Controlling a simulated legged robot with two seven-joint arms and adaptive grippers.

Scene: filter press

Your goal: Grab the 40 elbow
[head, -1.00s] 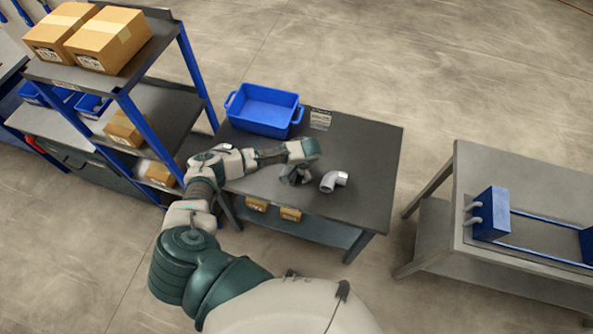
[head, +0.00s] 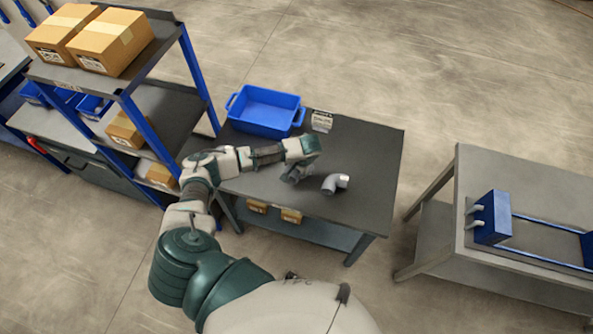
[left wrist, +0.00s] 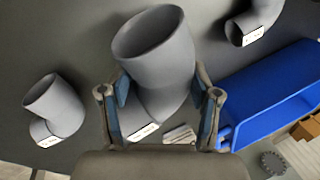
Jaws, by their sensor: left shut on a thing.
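My left gripper (head: 298,174) is low over the dark table and shut on a grey elbow pipe (left wrist: 158,55). In the left wrist view, this elbow sits between the two fingers of the gripper (left wrist: 160,105), its wide round mouth facing away from the palm. A white label shows on the elbow, but its text is too small to read. A second grey elbow (left wrist: 55,105) lies to the left in that view, and another elbow (left wrist: 258,18) at the upper right. The head view shows one loose elbow (head: 335,184) just right of the gripper. My right gripper is not in view.
Shelves with cardboard boxes (head: 107,40) stand at left. A grey bench (head: 530,170) with a blue fixture (head: 493,217) stands at right.

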